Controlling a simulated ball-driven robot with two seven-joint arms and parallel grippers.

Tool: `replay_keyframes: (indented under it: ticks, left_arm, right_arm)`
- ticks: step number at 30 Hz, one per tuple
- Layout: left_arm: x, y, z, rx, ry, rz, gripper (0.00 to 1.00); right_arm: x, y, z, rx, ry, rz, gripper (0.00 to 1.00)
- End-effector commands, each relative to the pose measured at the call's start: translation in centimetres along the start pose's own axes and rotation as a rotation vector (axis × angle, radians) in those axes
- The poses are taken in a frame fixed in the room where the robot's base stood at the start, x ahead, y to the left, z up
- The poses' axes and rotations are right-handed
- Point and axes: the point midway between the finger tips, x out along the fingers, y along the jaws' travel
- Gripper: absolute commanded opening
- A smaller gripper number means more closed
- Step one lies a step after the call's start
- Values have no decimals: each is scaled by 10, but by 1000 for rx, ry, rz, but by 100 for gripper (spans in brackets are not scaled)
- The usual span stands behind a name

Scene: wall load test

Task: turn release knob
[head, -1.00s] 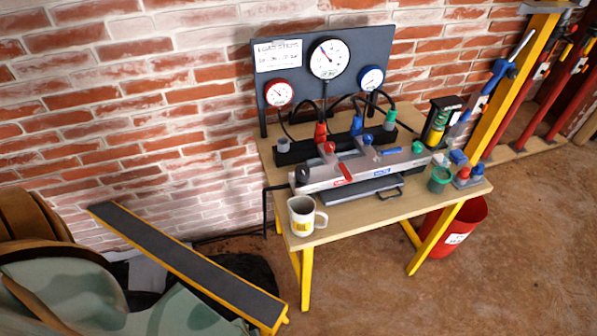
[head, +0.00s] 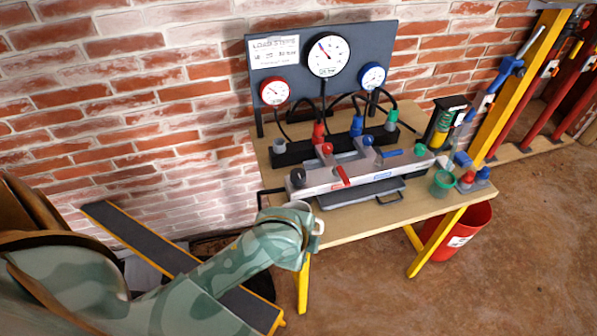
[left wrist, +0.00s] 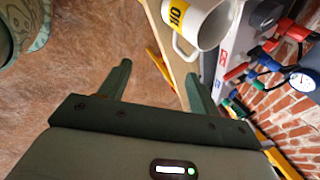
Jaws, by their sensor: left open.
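A grey metal manifold (head: 322,185) lies on the bench with a black knob (head: 297,177), a red knob (head: 326,148), a blue knob (head: 367,140) and a green knob (head: 420,149) on it. I cannot tell which is the release knob. My left arm's end covers the bench's front left corner in the head view, fingers hidden. In the left wrist view my left gripper (left wrist: 158,72) is open and empty, with the white mug (left wrist: 196,22) beyond the right finger. In the head view the mug's handle (head: 320,226) shows beside my arm. My right gripper is not in view.
The wooden bench (head: 375,222) stands against a brick wall. A gauge panel (head: 290,85) rises behind the manifold. A green cup (head: 443,183) and small red and blue parts are at the right end.

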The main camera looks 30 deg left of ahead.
Motion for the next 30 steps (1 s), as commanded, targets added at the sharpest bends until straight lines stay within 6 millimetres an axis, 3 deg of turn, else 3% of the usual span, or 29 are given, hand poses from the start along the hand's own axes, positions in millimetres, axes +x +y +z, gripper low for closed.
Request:
replay_keyframes:
  ticks: [4,8,13,15,19,24,30]
  left_arm:
    - [20,-25,-23,253,46,79,63]
    - [36,-58,-29,527,68,180,63]
    - [33,-141,4,887,67,362,63]
    - [20,-177,25,974,76,426,63]
    - [-9,-227,56,1057,116,493,63]
    - [-28,-252,74,1091,158,517,63]
    - [-3,-239,79,1095,165,522,63]
  right_arm:
    - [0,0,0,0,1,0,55]
    - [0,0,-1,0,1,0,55]
    - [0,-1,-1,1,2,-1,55]
    - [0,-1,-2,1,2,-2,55]
    - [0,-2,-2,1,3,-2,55]
    - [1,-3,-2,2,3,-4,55]
    - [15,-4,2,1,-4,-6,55]
